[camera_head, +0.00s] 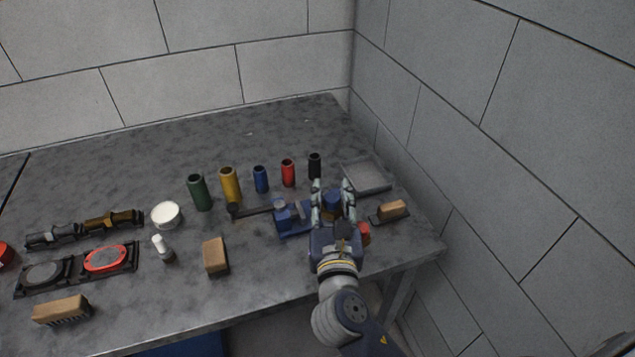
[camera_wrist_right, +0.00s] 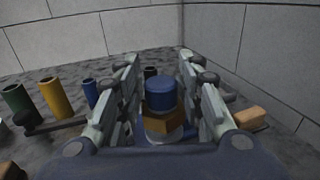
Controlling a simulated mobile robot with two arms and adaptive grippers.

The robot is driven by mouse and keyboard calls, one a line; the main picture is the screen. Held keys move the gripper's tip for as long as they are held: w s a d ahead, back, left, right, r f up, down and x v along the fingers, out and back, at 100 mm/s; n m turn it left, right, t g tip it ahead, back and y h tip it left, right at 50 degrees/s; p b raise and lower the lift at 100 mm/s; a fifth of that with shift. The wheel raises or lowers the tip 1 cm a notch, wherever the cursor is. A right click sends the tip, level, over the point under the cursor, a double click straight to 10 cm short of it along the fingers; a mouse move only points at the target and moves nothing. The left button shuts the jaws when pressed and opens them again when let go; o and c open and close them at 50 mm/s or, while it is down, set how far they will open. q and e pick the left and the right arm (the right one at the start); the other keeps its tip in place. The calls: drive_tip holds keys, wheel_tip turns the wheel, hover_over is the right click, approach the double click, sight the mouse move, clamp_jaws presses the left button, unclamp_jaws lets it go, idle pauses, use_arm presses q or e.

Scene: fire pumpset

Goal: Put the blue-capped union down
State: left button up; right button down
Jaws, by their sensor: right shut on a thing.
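My right gripper (camera_head: 333,195) reaches over the right part of the grey workbench. It is shut on the blue-capped union (camera_wrist_right: 160,97), whose blue cap sits above a brass hex nut and a pale round flange. The union stands upright between the fingers. Its blue cap also shows between the fingers in the head view (camera_head: 333,203). The fingers and palm hide much of the union in the head view. I cannot tell whether its lower end touches anything. My left gripper is not in view.
A blue fixture (camera_head: 290,217) is just left of my right gripper. A shallow grey tray (camera_head: 367,176) lies behind right, and a wooden brush (camera_head: 391,209) lies right. Green (camera_head: 199,192), yellow (camera_head: 230,186), blue, red and black cylinders stand behind left. The bench's back left is clear.

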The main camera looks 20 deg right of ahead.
drive_tip(key=w+f, duration=0.1)
drive_tip(key=w, duration=0.2)
drive_tip(key=w+f, duration=0.1)
drive_tip(key=w, duration=0.1)
drive_tip(key=w+f, duration=0.2)
drive_tip(key=w, duration=0.1)
drive_tip(key=shift+w, duration=0.35)
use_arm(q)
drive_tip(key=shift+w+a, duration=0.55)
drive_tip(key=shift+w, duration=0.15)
use_arm(e)
drive_tip(key=shift+f, duration=0.1)
drive_tip(key=shift+f, duration=0.15)
drive_tip(key=c, duration=1.1)
unclamp_jaws()
drive_tip(key=shift+f, duration=0.1)
